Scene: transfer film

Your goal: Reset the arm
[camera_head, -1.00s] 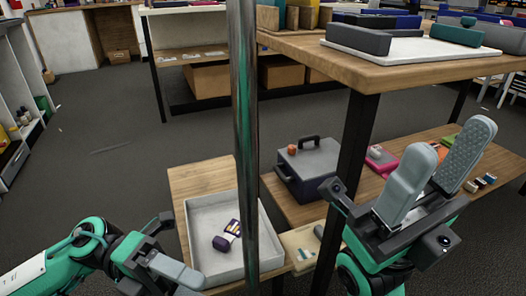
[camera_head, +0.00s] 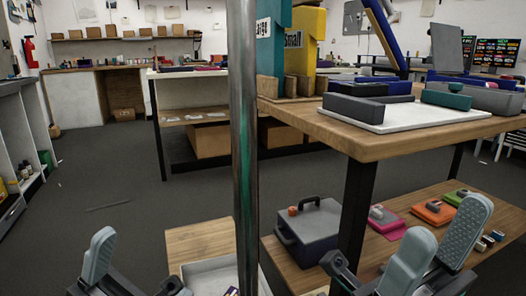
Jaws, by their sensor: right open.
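My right gripper (camera_head: 449,219) is at the lower right, its two grey fingers pointing up and spread apart with nothing between them. It shows in front of the low wooden shelf, below the tabletop's edge. My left gripper (camera_head: 100,256) is at the lower left, in front of the dark floor. One grey finger points up; the rest is cut off by the bottom edge, so its opening is unclear. No object shows in it.
A metal pole (camera_head: 244,150) stands in front of me. At right is a wooden table (camera_head: 400,137) with a white tray (camera_head: 405,117). Below are a grey toolbox (camera_head: 316,230) and a shelf with coloured items. A grey bin (camera_head: 205,273) is partly cut off.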

